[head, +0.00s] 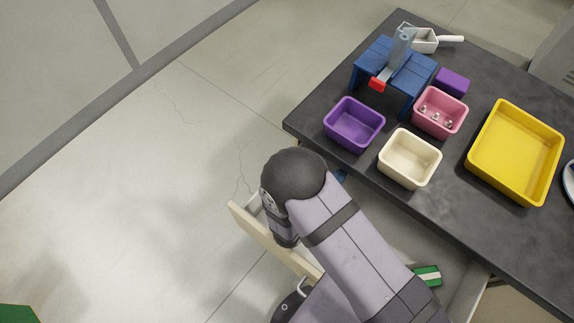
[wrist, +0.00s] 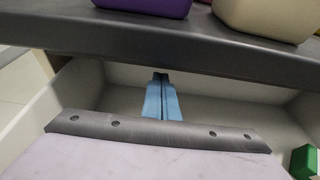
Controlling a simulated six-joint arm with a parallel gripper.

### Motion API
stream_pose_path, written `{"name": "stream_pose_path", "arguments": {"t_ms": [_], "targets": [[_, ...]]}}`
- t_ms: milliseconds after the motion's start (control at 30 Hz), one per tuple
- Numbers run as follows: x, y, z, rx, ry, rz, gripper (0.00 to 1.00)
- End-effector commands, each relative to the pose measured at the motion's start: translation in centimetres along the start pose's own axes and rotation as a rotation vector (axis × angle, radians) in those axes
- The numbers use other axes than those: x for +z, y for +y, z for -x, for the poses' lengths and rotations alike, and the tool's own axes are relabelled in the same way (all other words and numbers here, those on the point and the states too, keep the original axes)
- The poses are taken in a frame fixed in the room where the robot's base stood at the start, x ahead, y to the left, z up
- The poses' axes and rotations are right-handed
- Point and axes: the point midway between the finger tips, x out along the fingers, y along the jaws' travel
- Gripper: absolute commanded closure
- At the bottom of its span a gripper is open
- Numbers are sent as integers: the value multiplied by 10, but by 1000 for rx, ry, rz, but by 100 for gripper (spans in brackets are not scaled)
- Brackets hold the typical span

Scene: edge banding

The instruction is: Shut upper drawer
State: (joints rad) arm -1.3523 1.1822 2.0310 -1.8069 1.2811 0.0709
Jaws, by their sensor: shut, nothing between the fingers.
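The upper drawer (head: 265,237) is pulled out from under the dark tabletop, its pale front standing well away from the table edge. A light metal handle (head: 301,287) shows on the front, partly hidden by my arm. In the wrist view, the drawer's grey side wall (wrist: 82,82) and its interior show beneath the table edge. My gripper (wrist: 161,82) has light blue fingers with dark tips, shut and empty, over the drawer's inside and pointing toward the table. In the head view, my arm hides most of the gripper and much of the drawer.
A green block with a white stripe (head: 428,275) is in the drawer's right part. On the tabletop (head: 465,208) stand a purple bin (head: 354,125), a cream bin (head: 410,159), a pink bin (head: 440,112), a yellow tray (head: 515,153) and a blue stand (head: 397,72).

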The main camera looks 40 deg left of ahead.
Motion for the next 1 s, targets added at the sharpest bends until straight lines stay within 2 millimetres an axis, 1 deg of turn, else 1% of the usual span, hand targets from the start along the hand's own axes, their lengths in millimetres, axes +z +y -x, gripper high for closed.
{"name": "stream_pose_path", "arguments": {"t_ms": [167,267,367,467,567,600,667,700,767,800,867,900,967,1000], "targets": [[4,-2,6,-43,18,9,100],[6,-5,14,-98,51,20,100],[6,-9,28,-170,111,33,100],[1,-10,50,-242,210,43,100],[-9,-5,82,-296,350,43,100],[-14,0,96,-309,412,41,100],[-7,22,128,-293,488,31,100],[-6,34,149,-281,545,26,100],[-5,54,182,-255,635,21,100],[-4,65,204,-234,692,20,100],[-3,82,236,-198,775,19,100],[-1,92,256,-172,825,19,100],[2,106,285,-133,895,19,100],[-15,112,298,-104,917,18,100]]}}
